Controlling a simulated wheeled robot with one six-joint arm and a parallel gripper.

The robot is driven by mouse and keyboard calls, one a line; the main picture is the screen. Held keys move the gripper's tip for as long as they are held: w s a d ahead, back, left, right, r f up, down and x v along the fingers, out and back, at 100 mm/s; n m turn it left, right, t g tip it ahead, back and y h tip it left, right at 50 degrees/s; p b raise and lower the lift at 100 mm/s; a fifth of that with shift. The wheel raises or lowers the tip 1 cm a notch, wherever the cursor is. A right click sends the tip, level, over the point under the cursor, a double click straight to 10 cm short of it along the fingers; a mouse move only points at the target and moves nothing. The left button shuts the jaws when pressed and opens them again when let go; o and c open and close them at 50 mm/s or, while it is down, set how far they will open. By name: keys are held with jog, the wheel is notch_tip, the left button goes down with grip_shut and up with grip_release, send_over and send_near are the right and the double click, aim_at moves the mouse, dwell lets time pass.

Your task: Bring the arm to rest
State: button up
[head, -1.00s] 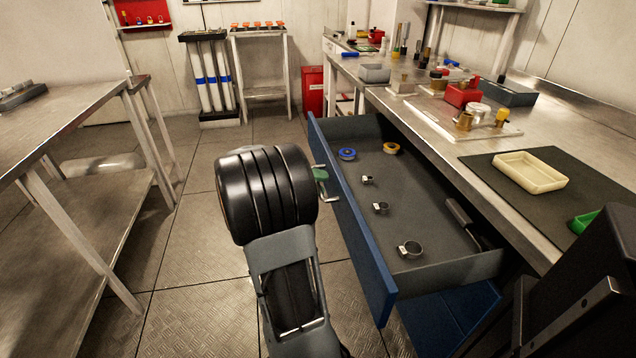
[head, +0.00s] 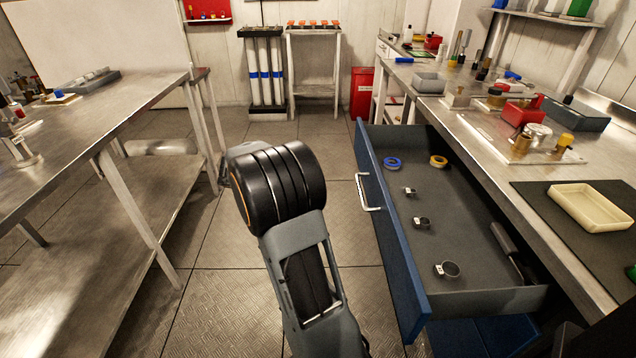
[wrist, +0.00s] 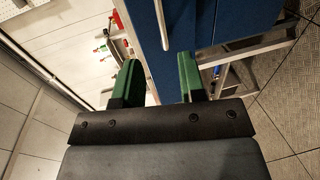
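My arm (head: 285,200) is bent in front of me over the floor, left of the open drawer, with its large black joint at the top. My gripper (wrist: 157,75) shows in the wrist view with its two green fingers apart and nothing held between them. In the head view the fingers are hidden behind my arm. The pulled-out blue drawer (head: 388,240) has a pale bar handle (head: 368,193). The handle also shows in the wrist view (wrist: 160,25), beyond the fingers and apart from them.
The drawer holds a blue ring (head: 392,163), a yellow ring (head: 438,160), several metal clamps and a dark-handled tool. The steel workbench (head: 480,140) runs along the right. A metal table (head: 100,110) stands at left. The floor (head: 225,300) between is clear.

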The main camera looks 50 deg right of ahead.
dwell(0.6)
jog(key=s+a+r+n+t+y+p, duration=0.3)
jog(key=a+r+n+t+y+p, duration=0.3)
jog(key=a+r+p, duration=0.55)
jog(key=s+a+r+n+t+y+p, duration=0.3)
jog(key=a+r+t+y+p, duration=0.2)
jog(key=a+r+t+p, duration=0.65)
notch_tip(320, 180, up, 18)
jog(key=a+p, duration=0.2)
jog(key=p, duration=1.6)
jog(key=shift+s+g+p, duration=0.15)
jog(key=shift+g+p, duration=0.2)
